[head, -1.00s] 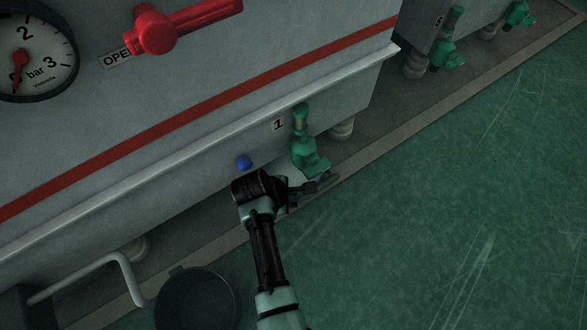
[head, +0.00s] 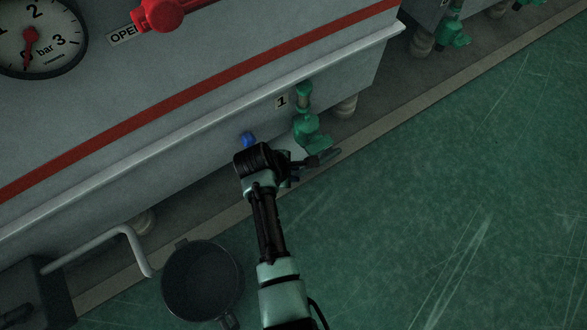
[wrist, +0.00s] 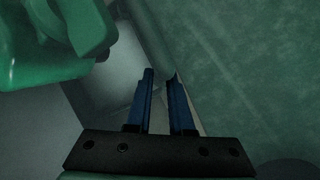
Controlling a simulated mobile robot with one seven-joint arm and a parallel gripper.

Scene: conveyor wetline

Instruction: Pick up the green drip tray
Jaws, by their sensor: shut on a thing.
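The drip tray shows in the wrist view as a dull green rounded rim (wrist: 152,38) with a pale inside to its left. In the head view only a pale patch of it (head: 297,151) shows below the green tap, mostly hidden by my arm. My gripper (wrist: 162,80) has its blue fingers on either side of the rim and is shut on it. In the head view my gripper (head: 321,158) is low beside the tap, near the floor. The tray looks roughly level.
The green tap (head: 310,128) marked 1 is just above the tray; it is close at upper left in the wrist view (wrist: 55,45). A dark bucket (head: 200,282) stands at lower left. The green floor at right is clear.

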